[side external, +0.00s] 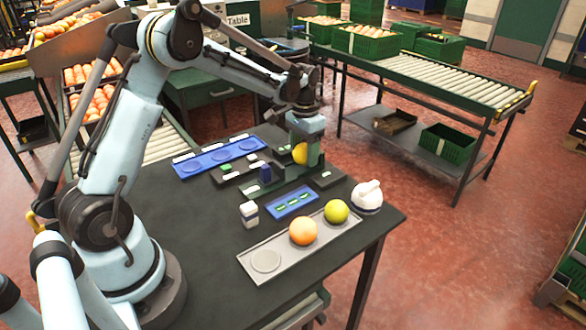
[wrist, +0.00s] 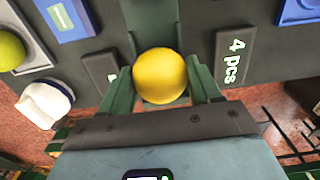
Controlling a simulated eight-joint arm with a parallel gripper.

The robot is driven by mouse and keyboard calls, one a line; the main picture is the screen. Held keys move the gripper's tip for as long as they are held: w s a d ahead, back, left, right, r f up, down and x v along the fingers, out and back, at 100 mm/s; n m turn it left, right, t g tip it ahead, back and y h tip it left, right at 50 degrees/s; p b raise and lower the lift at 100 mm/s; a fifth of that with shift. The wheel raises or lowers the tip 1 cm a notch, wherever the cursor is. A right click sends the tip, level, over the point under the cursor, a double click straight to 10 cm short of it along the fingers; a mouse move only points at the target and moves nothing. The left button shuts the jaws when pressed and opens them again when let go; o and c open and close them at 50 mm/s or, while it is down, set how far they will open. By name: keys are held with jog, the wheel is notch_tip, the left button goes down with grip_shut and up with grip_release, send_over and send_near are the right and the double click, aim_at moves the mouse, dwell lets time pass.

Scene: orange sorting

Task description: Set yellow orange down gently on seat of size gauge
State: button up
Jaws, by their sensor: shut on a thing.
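The yellow orange (side external: 300,154) is between the fingers of my gripper (side external: 306,156), which is shut on it; in the wrist view the yellow orange (wrist: 160,76) sits between the two green fingers (wrist: 160,88). In the wrist view the green gauge strip (wrist: 150,18) runs under the orange. The seat is hidden beneath the fruit. I cannot tell whether the orange touches it.
A grey tray (side external: 252,253) holds an orange fruit (side external: 303,231) and a yellow-green fruit (side external: 336,211). A white cap-like object (side external: 367,197), blue card (side external: 291,204), white box (side external: 249,214) and blue ringed plate (side external: 190,165) stand around. A dark "4 pcs" plate (wrist: 234,57) lies beside the gauge.

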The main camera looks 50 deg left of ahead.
jog(key=shift+f, duration=0.65)
dwell(0.3)
jog(key=o, duration=1.2)
jog(key=shift+c, duration=0.2)
jog(key=shift+o, duration=0.8)
jog(key=shift+r, duration=0.15)
jog(key=shift+r, duration=3.9)
